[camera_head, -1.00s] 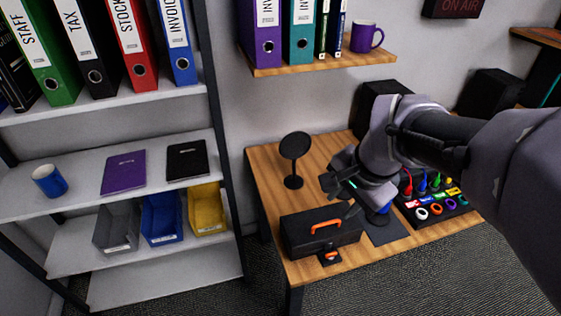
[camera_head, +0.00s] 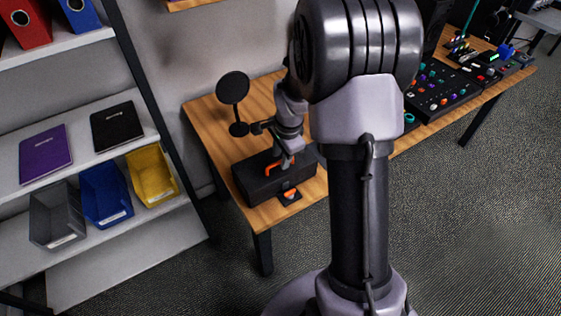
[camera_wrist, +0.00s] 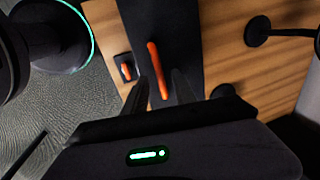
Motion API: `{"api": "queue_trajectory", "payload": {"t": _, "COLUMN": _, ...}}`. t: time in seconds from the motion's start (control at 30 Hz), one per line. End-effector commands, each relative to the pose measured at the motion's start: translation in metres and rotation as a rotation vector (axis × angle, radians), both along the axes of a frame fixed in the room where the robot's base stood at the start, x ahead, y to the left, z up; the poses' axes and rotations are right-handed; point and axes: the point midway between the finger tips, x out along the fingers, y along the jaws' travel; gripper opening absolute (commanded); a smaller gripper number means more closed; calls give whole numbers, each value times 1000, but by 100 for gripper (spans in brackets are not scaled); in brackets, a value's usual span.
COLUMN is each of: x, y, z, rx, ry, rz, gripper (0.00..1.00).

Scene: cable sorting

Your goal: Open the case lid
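The black case (camera_head: 255,188) lies on the near left part of the wooden table with its lid closed. Its orange handle (camera_head: 272,170) is on top. A small black piece with an orange part (camera_head: 290,194) is at the case's front side; it also shows in the wrist view (camera_wrist: 126,69). My gripper (camera_head: 284,163) is above the case at the handle. In the wrist view the two dark fingers of my gripper (camera_wrist: 162,78) are apart, with the orange handle (camera_wrist: 157,68) lined up between them. I cannot tell whether they touch it.
A round black stand (camera_head: 233,90) stands behind the case on the wooden table (camera_head: 205,115). A shelf on the left holds a grey bin (camera_head: 57,215), a blue bin (camera_head: 106,195) and a yellow bin (camera_head: 152,177). Black panels with coloured parts (camera_head: 440,92) fill the table's right side.

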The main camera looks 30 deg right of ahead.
Motion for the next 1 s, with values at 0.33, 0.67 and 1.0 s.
{"api": "queue_trajectory", "payload": {"t": 0.33, "x": 2, "y": 0, "z": -7, "rx": 0, "ry": 0, "rz": 0, "gripper": 33}}
{"api": "queue_trajectory", "payload": {"t": 0.67, "x": 2, "y": 0, "z": -7, "rx": 0, "ry": 0, "rz": 1, "gripper": 0}}
{"api": "queue_trajectory", "payload": {"t": 1.0, "x": 2, "y": 0, "z": -7, "rx": 0, "ry": 0, "rz": 1, "gripper": 0}}
